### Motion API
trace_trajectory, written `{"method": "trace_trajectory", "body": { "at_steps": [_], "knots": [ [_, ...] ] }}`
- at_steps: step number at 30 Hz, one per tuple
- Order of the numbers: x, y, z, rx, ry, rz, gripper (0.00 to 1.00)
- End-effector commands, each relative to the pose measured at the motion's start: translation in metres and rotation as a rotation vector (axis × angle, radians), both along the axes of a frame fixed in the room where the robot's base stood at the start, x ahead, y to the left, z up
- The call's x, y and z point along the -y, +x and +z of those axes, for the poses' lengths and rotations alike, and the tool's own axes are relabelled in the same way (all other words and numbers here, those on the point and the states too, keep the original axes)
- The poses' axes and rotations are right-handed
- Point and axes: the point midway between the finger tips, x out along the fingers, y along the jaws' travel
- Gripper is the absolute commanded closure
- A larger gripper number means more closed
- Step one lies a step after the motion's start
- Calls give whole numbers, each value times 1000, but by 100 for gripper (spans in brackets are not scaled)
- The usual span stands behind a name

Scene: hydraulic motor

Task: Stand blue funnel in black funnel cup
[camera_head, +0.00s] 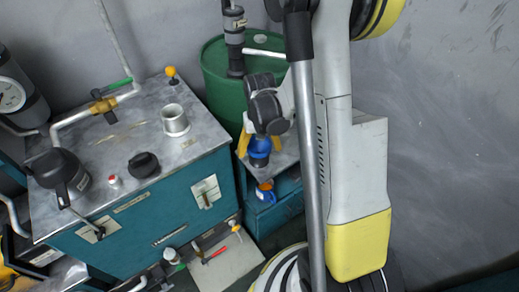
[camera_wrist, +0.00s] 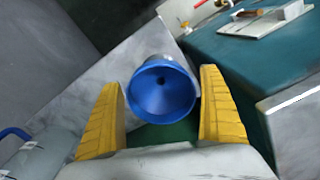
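The blue funnel (camera_wrist: 163,92) sits between the two yellow fingers of my gripper (camera_wrist: 163,75) in the wrist view, its wide mouth facing the camera. The fingers are spread wide, one on each side of the rim, with slim gaps to it. In the head view, the funnel (camera_head: 259,147) shows just below my gripper (camera_head: 259,142), over a grey surface. A grey round part shows behind the funnel in the wrist view; I cannot tell what it is. A small black cup-like thing (camera_head: 143,165) stands on the workbench; I cannot tell whether it is the black funnel cup.
The teal workbench (camera_head: 130,125) at left carries a metal mug (camera_head: 174,120), a dark can with a spout (camera_head: 60,175) and piping. A green drum (camera_head: 220,75) stands behind my gripper. A blue and orange item (camera_head: 266,193) lies lower down.

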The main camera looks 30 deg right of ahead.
Motion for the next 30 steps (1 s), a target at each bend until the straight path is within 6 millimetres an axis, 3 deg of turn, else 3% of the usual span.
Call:
{"method": "trace_trajectory", "body": {
  "at_steps": [11, 24, 30],
  "knots": [
    [0, 0, 6, 0, 0, 0, 9],
    [0, 0, 98, 0, 0, 0, 9],
    [0, 0, 121, 1, 0, 1, 9]
  ]
}}
